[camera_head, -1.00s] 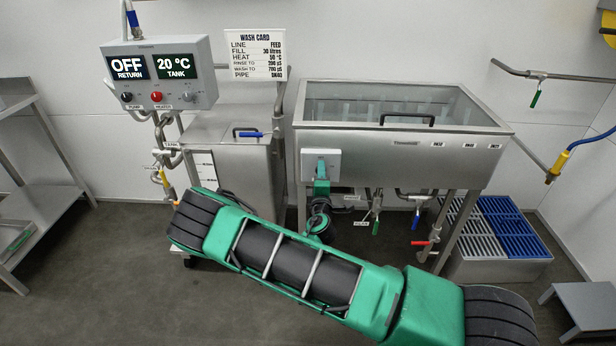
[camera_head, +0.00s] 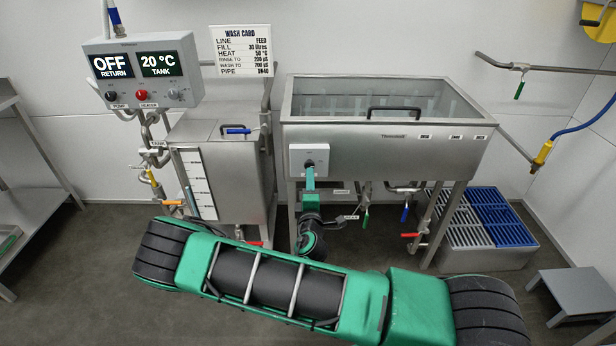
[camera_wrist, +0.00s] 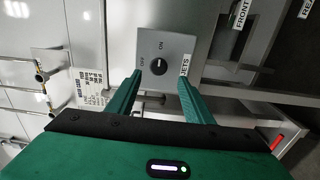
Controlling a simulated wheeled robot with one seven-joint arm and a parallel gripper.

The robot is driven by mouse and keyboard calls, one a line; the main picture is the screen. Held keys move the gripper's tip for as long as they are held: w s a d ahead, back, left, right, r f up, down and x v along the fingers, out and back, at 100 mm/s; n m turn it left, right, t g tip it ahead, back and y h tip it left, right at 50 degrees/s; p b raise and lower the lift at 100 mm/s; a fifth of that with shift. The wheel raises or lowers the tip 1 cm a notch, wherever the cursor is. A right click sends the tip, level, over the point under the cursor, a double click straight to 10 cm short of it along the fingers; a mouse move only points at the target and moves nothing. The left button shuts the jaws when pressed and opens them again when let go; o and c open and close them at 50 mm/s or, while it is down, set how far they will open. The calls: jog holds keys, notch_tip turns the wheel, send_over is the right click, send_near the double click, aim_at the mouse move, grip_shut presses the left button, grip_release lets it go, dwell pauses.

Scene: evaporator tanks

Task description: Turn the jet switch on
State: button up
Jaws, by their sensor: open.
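The jet switch box (camera_head: 298,156) is a light grey plate on the front of the steel wash tank (camera_head: 350,135). In the wrist view the box (camera_wrist: 177,47) has a round black knob (camera_wrist: 158,66), ON and OFF marks and a JETS label beside it. The knob's pale mark lies roughly crosswise, nearer OFF than ON. My gripper (camera_wrist: 158,82) is open, its two green fingers either side of the knob in that view. In the head view the gripper (camera_head: 309,172) is at the box's lower part, partly covering it. Whether the fingers touch the knob I cannot tell.
A control box (camera_head: 145,70) at upper left reads OFF return and 20 °C tank. A smaller steel tank (camera_head: 222,170) stands left of the wash tank. Valves with coloured handles (camera_head: 411,235) hang beneath. A grey step (camera_head: 575,290) stands at right.

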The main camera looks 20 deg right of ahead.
jog(key=shift+v, duration=1.35)
